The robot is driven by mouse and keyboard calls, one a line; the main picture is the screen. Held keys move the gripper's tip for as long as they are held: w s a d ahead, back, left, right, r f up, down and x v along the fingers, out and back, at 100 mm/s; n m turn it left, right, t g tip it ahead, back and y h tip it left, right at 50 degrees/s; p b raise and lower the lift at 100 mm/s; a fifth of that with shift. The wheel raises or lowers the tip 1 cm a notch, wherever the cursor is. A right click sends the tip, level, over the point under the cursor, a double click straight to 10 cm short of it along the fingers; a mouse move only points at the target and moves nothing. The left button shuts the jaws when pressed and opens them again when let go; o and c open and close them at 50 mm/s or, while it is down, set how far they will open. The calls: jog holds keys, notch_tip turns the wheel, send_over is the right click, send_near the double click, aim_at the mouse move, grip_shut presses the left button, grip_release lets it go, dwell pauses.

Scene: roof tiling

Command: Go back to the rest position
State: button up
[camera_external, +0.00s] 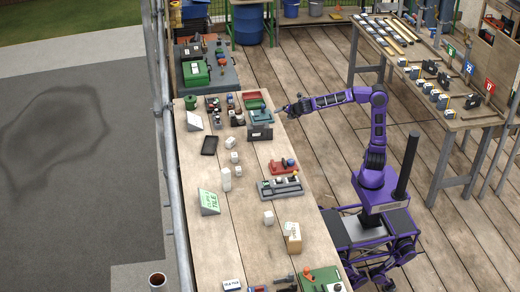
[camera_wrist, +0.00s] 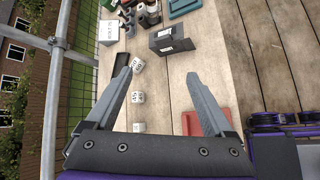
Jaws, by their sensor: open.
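My purple arm reaches left from its base toward the wooden workbench (camera_external: 222,240). My gripper (camera_external: 290,108) is above the bench's right edge, near a dark box (camera_external: 260,128) with a white label. In the wrist view my gripper (camera_wrist: 163,75) has its two grey fingers spread wide, with nothing held between them. The same dark labelled box shows ahead of the fingers (camera_wrist: 170,40), apart from them. Small white cubes (camera_wrist: 138,97) with dark print lie on the bench beside the left finger.
The bench carries a green-lettered sign (camera_external: 209,203), a red tray (camera_external: 284,167), a grey tray (camera_external: 281,188) and a black tablet (camera_external: 209,145). A second table (camera_external: 420,85) with several blocks stands at the right. Wooden floor (camera_external: 320,75) lies open between them. A metal scaffold pole (camera_external: 172,190) runs along the left.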

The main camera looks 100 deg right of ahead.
jog(key=s+d+f+m+g, duration=0.1)
jog(key=s+d+f+m, duration=0.1)
jog(key=s+d+f, duration=0.3)
jog(key=s+a+r+m+t+y+p, duration=0.1)
jog(key=s+a+m+y+p, duration=0.1)
jog(key=a, duration=1)
jog(key=s+a+r+m+y+p, duration=0.2)
jog(key=s+a+m+y, duration=0.2)
jog(key=a, duration=0.7)
jog(key=s+a+r+m+t+y+p, duration=0.1)
jog(key=s+a+m, duration=0.4)
jog(key=a, duration=0.7)
jog(key=shift+s+a+r+m+t+y+p, duration=0.35)
jog(key=shift+s+r+y+p, duration=0.35)
jog(key=shift+y, duration=0.4)
jog(key=shift+o, duration=0.4)
jog(key=shift+f, duration=0.1)
